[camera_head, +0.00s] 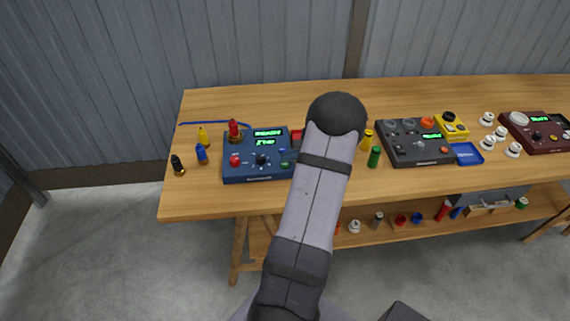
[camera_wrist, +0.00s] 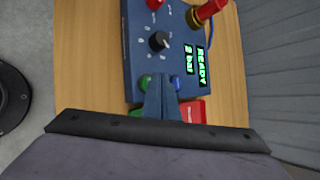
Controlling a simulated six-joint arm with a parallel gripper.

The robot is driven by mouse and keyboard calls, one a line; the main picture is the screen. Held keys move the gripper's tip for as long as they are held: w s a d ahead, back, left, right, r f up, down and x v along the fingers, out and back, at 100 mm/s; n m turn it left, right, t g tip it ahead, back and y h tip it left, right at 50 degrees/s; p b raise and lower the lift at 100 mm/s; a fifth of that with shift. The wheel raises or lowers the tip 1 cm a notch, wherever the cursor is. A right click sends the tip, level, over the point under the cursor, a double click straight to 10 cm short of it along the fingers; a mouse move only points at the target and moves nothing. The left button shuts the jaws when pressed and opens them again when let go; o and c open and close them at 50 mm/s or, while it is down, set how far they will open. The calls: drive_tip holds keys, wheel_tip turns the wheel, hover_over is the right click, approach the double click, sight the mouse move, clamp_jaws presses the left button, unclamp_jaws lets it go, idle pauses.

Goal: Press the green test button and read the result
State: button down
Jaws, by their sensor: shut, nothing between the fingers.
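The blue test unit (camera_head: 262,174) stands on the left part of the bench. In the wrist view the unit (camera_wrist: 137,22) fills the upper middle. Its lit display (camera_wrist: 196,64) reads READY, with a second line that looks like "2 bar". The green button (camera_wrist: 144,82) shows beside a blue button (camera_wrist: 176,81), partly covered by my fingers. My gripper (camera_wrist: 159,80) is shut and empty, its tips over the panel between these buttons. I cannot tell whether it touches. In the head view my arm hides the gripper and the unit's right edge.
On the unit are a black knob (camera_wrist: 159,41) and a red-and-brass fitting (camera_wrist: 207,12). A red box (camera_wrist: 192,110) lies close behind my fingers. A dark grey unit (camera_head: 408,152) stands to the right.

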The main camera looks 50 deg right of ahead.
sight(288, 167)
drive_tip(key=shift+f, duration=0.15)
drive_tip(key=shift+f+b, duration=0.3)
drive_tip(key=shift+b, duration=0.25)
drive_tip(key=shift+f+b, duration=0.45)
drive_tip(key=shift+b, duration=0.1)
idle(0.7)
drive_tip(key=shift+r, duration=0.15)
drive_tip(key=shift+r+p, duration=0.55)
drive_tip(key=shift+r, duration=0.2)
wheel_tip(288, 167, up, 5)
drive_tip(key=p, duration=0.3)
idle(0.5)
idle(0.8)
